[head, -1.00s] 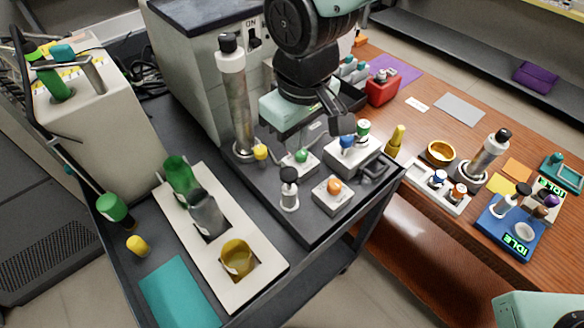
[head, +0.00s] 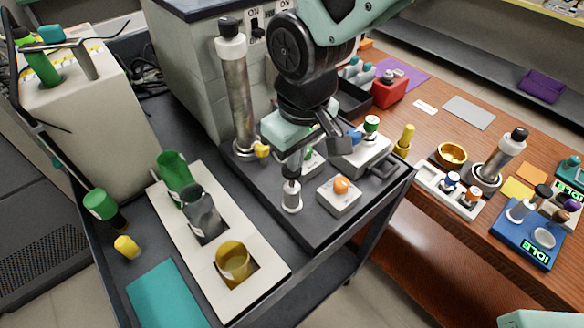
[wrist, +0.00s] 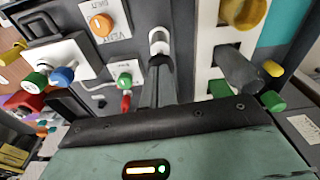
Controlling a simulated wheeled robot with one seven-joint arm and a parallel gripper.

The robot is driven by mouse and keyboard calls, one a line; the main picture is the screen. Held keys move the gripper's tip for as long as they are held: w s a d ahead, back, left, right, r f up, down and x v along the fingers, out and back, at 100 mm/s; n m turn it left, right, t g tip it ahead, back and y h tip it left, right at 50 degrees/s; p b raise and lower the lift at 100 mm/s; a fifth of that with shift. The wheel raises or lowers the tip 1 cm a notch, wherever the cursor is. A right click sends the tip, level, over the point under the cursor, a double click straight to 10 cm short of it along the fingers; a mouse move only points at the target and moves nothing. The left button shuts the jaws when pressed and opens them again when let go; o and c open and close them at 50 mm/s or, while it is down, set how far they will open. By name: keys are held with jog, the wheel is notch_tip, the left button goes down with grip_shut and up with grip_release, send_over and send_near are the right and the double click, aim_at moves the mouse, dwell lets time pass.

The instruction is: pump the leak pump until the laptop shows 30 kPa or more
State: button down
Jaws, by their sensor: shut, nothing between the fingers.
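A small upright pump (head: 291,199) with a white body and a dark knob on top stands on the dark cart top in the head view. I take it to be the leak pump, though I cannot read a label on it. It also shows in the wrist view, where its white part (wrist: 160,36) lies just beyond the fingertips. My gripper (wrist: 159,68) is shut and empty, just above the knob. I cannot tell whether it touches the knob. The laptop is not in view.
An orange-knobbed box (head: 341,187) stands right of the pump. A green knob (wrist: 124,80) is close to my fingers. A tall metal cylinder (head: 238,95) stands behind left. A white rack (head: 218,250) with cups and a bottle lies to the left. A wooden table (head: 420,215) is at right.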

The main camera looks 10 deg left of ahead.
jog(key=shift+f+b, duration=1.2)
jog(key=shift+f, duration=0.75)
jog(key=shift+r, duration=0.3)
jog(key=shift+s+d+r+p, duration=0.2)
jog(key=shift+d+p, duration=0.1)
jog(key=shift+p, duration=0.1)
jog(key=shift+s+d+r, duration=0.35)
jog(key=shift+s+d, duration=0.4)
jog(key=shift+d, duration=0.15)
jog(key=shift+r, duration=0.1)
notch_tip(320, 180, up, 17)
jog(key=s+d, duration=0.1)
jog(key=shift+d, duration=0.2)
